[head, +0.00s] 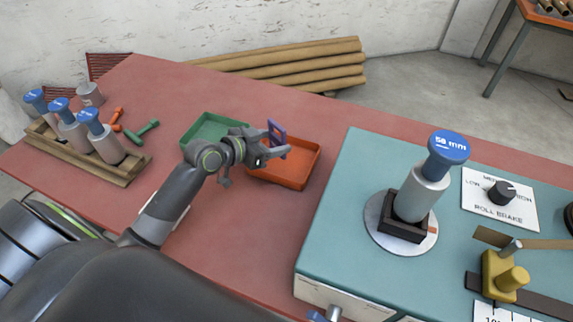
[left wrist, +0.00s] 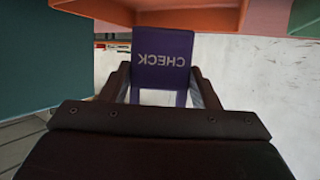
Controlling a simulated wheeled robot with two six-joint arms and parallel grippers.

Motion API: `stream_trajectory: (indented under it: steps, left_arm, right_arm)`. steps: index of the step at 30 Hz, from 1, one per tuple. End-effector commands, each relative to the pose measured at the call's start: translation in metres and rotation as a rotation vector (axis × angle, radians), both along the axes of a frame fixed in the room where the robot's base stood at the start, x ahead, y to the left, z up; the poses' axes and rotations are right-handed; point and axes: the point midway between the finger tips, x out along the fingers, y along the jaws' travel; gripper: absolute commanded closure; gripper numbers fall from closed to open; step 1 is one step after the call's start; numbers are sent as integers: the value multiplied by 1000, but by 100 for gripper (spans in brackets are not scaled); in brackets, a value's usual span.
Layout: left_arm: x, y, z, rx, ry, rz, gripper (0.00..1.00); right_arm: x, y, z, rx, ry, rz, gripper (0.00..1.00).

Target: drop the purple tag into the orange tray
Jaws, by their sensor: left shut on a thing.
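The purple tag (head: 277,132) is held by my left gripper (head: 272,152) over the orange tray in the head view. In the left wrist view the purple tag (left wrist: 162,62) shows the word CHECK, and the fingers of my left gripper (left wrist: 162,95) are shut on it from both sides. The orange tray (head: 297,181) is a shallow open box on the red table, and its visible floor is bare. An orange wall of the tray (left wrist: 190,20) crosses the top of the left wrist view. My right gripper is not in view.
A green tray (head: 207,127) stands left of the orange one, partly behind my arm. A wooden rack (head: 85,152) with blue-capped cylinders is at far left, near orange and green pieces. A teal machine top (head: 345,215) with a 58 mm cylinder (head: 422,185) rises at right.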

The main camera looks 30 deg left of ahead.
Motion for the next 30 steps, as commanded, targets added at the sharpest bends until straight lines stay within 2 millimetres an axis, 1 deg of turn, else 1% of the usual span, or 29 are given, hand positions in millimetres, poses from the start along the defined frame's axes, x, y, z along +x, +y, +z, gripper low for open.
stream_trajectory:
  steps: [6, 7, 12, 13, 23, 26, 30]
  left_arm:
    - [0, 0, 0, 0, 0, 0, 67]
    - [0, 0, 0, 0, 0, 0, 43]
    - [0, 0, 0, 0, 0, 0, 21]
    - [0, 0, 0, 0, 0, 0, 19]
    - [-1, 1, 0, 0, 1, 0, 19]
    - [-7, 4, 2, 2, 0, 1, 19]
    - [-26, 12, 10, 5, 2, -2, 19]
  right_arm:
    - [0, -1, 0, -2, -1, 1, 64]
    - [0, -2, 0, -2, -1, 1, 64]
    - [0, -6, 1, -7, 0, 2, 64]
    - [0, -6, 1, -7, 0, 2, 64]
    - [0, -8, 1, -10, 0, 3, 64]
    - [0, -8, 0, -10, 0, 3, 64]
    - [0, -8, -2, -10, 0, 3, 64]
